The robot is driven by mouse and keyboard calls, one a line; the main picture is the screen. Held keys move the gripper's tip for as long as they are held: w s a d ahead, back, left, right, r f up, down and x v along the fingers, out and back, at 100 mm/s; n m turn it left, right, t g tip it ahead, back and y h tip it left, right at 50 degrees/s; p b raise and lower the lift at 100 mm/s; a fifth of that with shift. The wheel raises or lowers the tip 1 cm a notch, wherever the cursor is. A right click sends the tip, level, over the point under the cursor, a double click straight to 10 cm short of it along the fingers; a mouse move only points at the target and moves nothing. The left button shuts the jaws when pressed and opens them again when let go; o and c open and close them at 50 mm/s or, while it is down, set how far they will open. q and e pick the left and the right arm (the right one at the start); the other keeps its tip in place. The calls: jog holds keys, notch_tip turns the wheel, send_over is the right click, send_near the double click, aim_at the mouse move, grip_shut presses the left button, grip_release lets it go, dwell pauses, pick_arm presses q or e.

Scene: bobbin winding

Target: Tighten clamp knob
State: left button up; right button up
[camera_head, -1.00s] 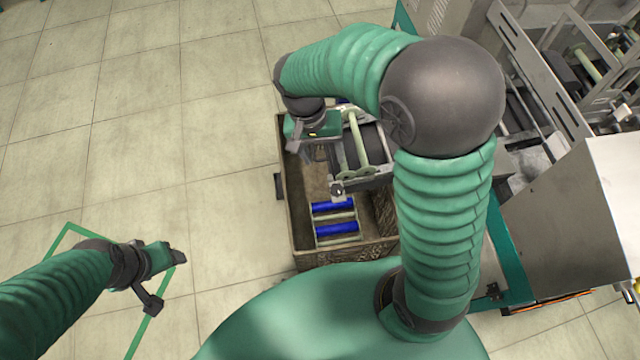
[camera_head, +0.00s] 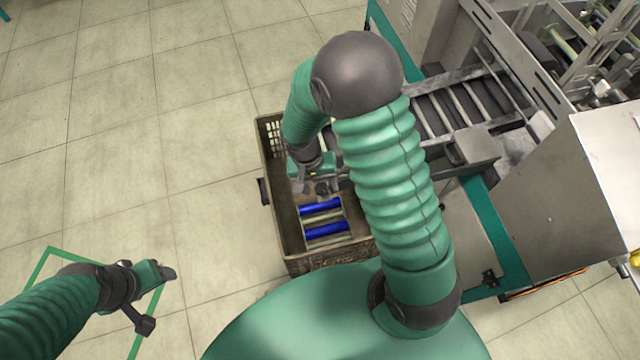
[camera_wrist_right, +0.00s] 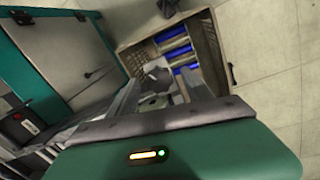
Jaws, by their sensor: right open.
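My right gripper (camera_head: 312,188) is over the crate, its fingers partly hidden by my own arm in the head view. In the right wrist view the right gripper (camera_wrist_right: 162,88) is open, its two fingers apart. A pale, roundish machine part (camera_wrist_right: 153,100) shows between and beyond the fingers; I cannot tell whether it is the clamp knob or whether a finger touches it. In the head view I cannot make out the clamp knob. My left gripper (camera_head: 158,299) is open and empty above the floor at the lower left.
The brown crate (camera_head: 266,192) stands on the floor beside the machine (camera_head: 475,145). It holds blue bobbins (camera_head: 322,207) and pale ones, also visible in the right wrist view (camera_wrist_right: 174,42). A grey metal cover (camera_head: 565,185) rises at right. The tiled floor at left is clear.

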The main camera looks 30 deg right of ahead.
grip_shut()
